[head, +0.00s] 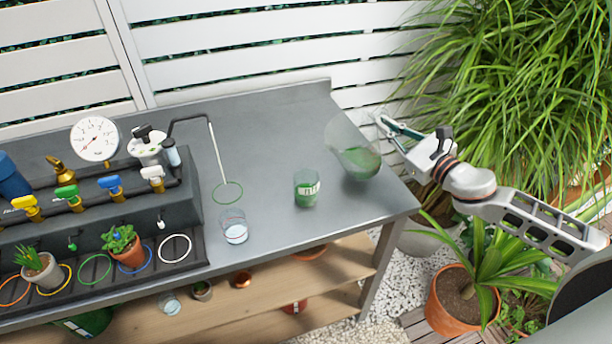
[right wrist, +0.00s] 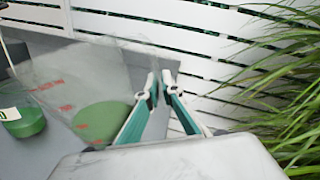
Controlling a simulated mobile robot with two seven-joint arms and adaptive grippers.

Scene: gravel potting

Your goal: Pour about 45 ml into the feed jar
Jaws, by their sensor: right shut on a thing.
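A clear beaker (head: 343,137) with green liquid low inside is tilted, its mouth toward the upper left, at the right end of the bench. My right gripper (head: 388,128) is shut on its right side. In the right wrist view the beaker (right wrist: 90,75) shows red markings, and the gripper's fingers (right wrist: 155,92) are at its wall. A small jar (head: 307,188) with green contents and a white label, likely the feed jar, stands on the bench left of the beaker. It shows partly in the right wrist view (right wrist: 25,125). My left gripper is not in view.
A clear glass with a red line (head: 233,228) stands on the grey bench (head: 275,130), near a green ring (head: 228,193) under a thin spout. A valve rig with a gauge (head: 95,138) and potted plants fill the left. The bench behind the jar is clear.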

